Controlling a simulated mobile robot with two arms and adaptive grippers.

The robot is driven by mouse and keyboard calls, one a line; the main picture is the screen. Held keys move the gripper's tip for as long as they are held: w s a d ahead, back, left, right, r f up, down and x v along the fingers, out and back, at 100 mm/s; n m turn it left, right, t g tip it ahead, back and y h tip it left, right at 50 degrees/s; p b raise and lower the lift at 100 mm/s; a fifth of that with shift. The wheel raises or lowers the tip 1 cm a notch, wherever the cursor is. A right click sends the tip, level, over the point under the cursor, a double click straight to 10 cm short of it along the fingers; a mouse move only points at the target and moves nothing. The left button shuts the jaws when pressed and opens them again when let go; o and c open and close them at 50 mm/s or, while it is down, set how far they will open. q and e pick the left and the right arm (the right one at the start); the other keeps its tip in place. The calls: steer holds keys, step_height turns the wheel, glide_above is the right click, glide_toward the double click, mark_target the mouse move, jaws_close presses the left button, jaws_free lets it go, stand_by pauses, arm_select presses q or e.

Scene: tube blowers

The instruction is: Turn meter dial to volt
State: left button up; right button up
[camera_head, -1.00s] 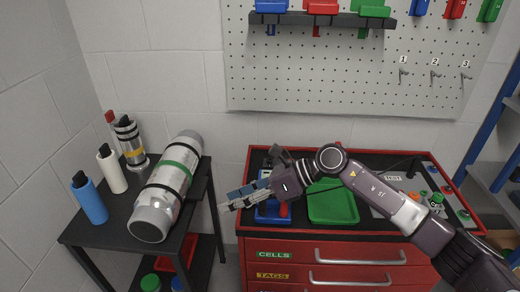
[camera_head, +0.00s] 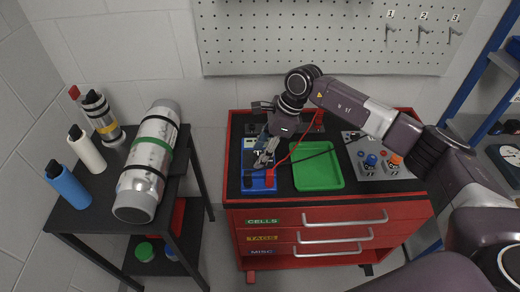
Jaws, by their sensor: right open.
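The meter (camera_head: 256,181) is a blue device lying on the left part of the red cabinet's black top. Its dial cannot be made out, as my gripper covers the middle of the meter. My right gripper (camera_head: 265,157) points down over the meter with its fingers apart and nothing seen between them. I cannot tell whether the fingertips touch the meter. My left gripper is not in view.
A green tray (camera_head: 317,169) lies right of the meter, and a grey panel with coloured knobs (camera_head: 378,170) lies farther right. Red and black leads run across the top near the meter. A black side table (camera_head: 95,212) with bottles and a large cylinder (camera_head: 148,160) stands at left.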

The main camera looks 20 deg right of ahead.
steer(key=shift+s+a+f, duration=0.1)
steer(key=shift+a, duration=0.05)
steer(key=shift+c, duration=0.4)
steer(key=c, duration=1.1)
steer(key=shift+m, duration=0.3)
steer(key=m+t+b, duration=0.1)
steer(key=m, duration=0.1)
steer(key=m+b, duration=0.1)
steer(key=m, duration=0.1)
steer(key=shift+f+t+h, duration=0.15)
steer(key=shift+t+h, duration=0.15)
steer(key=shift+t, duration=0.1)
steer(key=shift+s+m+t+h+b, duration=0.1)
steer(key=shift+m+t+h+b, duration=0.5)
steer(key=shift+m+b, duration=1.2)
steer(key=shift+r+m+p, duration=0.2)
steer(key=shift+m+p, duration=0.1)
steer(key=shift+m, duration=0.1)
